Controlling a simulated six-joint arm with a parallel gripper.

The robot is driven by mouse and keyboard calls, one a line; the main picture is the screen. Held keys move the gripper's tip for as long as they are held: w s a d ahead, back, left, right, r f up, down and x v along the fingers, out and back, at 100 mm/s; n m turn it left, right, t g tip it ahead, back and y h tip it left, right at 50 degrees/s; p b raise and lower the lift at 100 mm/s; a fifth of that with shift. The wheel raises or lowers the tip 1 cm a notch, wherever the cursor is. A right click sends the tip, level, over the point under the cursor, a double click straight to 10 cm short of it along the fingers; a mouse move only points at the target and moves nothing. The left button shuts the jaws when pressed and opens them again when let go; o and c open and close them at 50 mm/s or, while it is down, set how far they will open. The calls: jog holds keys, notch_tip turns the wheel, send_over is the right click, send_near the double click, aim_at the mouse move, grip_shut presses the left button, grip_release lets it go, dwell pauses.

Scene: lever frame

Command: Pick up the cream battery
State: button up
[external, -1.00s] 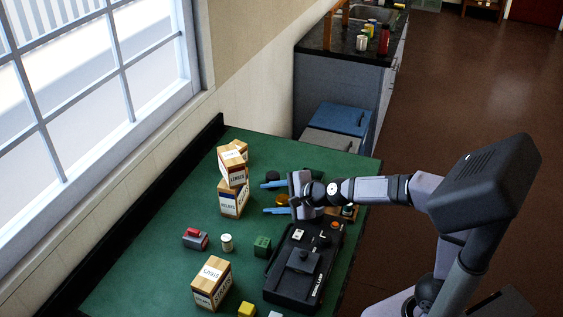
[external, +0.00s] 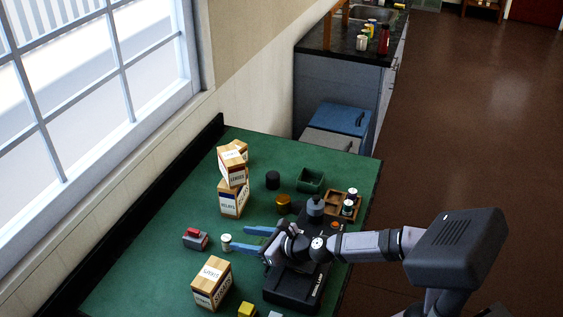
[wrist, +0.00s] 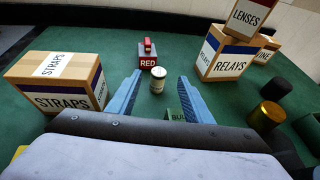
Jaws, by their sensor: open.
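The cream battery (external: 226,243) is a small upright cylinder with a pale top, standing on the green table. In the wrist view the cream battery (wrist: 158,80) stands centred between the lines of the two blue fingers, at or just past their tips. My gripper (external: 239,238) is open and empty, low over the table, its fingers pointing left toward the battery. The wrist view shows my gripper (wrist: 159,79) with a finger on either side. I cannot tell whether a finger touches the battery.
A grey and red block marked RED (wrist: 148,60) stands just behind the battery. A wooden tray (external: 333,205) holds small cylinders.

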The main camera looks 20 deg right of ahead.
aim_at(226, 237)
jog(key=shift+x, duration=0.75)
jog(key=shift+f+b+x, duration=0.15)
jog(key=shift+b+x, duration=0.25)
jog(key=shift+x, duration=0.55)
jog(key=shift+f+b+x, duration=0.2)
jog(key=shift+b+x, duration=0.15)
jog(key=shift+x, duration=0.65)
jog(key=shift+w+a+f, duration=0.2)
jog(key=shift+w+a, duration=0.15)
grip_shut()
